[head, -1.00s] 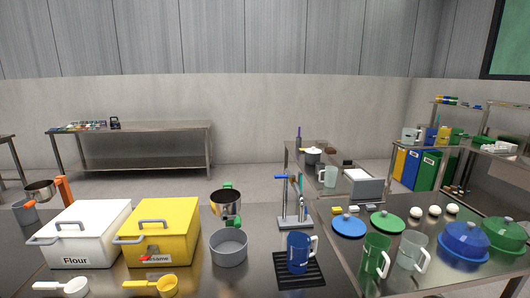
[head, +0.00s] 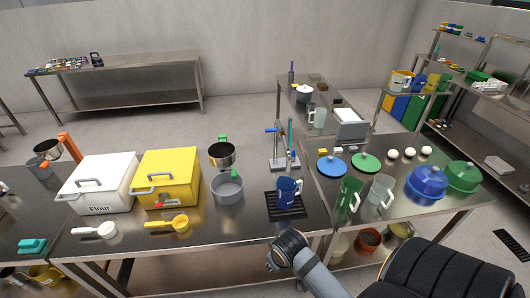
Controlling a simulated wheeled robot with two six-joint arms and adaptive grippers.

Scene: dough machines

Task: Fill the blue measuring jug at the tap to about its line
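The blue measuring jug (head: 287,190) stands upright with its pale handle to the right, on the black slatted drip tray (head: 271,208) near the front of the steel counter. Its fill line and water level cannot be made out. Behind it is the tap stand (head: 284,164), a grey base with thin uprights and a blue lever (head: 271,130). The jug is in front of the stand. A grey arm link of mine with a round joint is in front of the counter, below the jug. No gripper fingers show in the head view.
Left of the jug are a grey pan (head: 227,188), a yellow bin (head: 171,181), a white flour bin (head: 101,185) and two scoops. On the right table stand a green jug (head: 348,197), a clear jug (head: 379,192) and lidded pots. Bare steel lies in front of the pan.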

